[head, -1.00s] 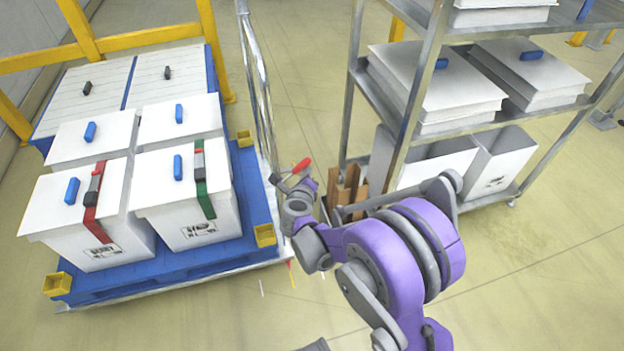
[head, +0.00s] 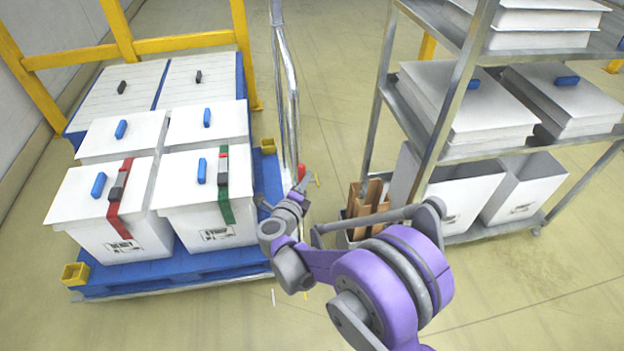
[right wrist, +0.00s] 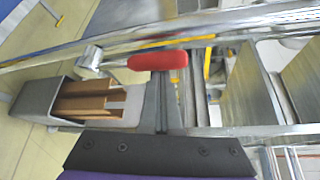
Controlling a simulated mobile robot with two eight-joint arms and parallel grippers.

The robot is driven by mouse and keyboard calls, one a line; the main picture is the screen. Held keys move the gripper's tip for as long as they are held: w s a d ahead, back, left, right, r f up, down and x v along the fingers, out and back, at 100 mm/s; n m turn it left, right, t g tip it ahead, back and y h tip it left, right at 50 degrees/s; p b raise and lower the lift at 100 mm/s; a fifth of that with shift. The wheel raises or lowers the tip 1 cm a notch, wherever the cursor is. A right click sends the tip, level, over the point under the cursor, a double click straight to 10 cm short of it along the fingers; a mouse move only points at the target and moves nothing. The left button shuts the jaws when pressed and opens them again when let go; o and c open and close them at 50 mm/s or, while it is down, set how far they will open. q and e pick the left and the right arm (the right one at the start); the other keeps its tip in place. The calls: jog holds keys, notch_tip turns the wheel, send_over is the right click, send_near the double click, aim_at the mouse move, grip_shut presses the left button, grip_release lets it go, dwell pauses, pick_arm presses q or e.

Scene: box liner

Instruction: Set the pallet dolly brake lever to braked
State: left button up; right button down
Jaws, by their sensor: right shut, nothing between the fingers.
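The brake lever's red grip (head: 301,171) shows at the foot of the dolly's metal upright, partly hidden by my right gripper (head: 300,187). In the right wrist view the red grip (right wrist: 158,61) lies across the tips of my right gripper's fingers (right wrist: 158,78), with its metal shaft (right wrist: 104,62) to the left. The fingers are shut with nothing between them, close to the grip; I cannot tell if they touch it. The dolly carries a blue pallet (head: 185,275). My left gripper is not in view.
Several white lidded boxes (head: 110,190) stand on the pallet. A metal shelf rack (head: 455,150) with white boxes stands at the right. A bin with brown pieces (head: 369,205) sits between dolly and rack. Yellow rails (head: 80,57) stand behind the pallet.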

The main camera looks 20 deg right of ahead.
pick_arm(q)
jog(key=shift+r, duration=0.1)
pick_arm(e)
jog(key=shift+a, duration=0.35)
dwell(0.3)
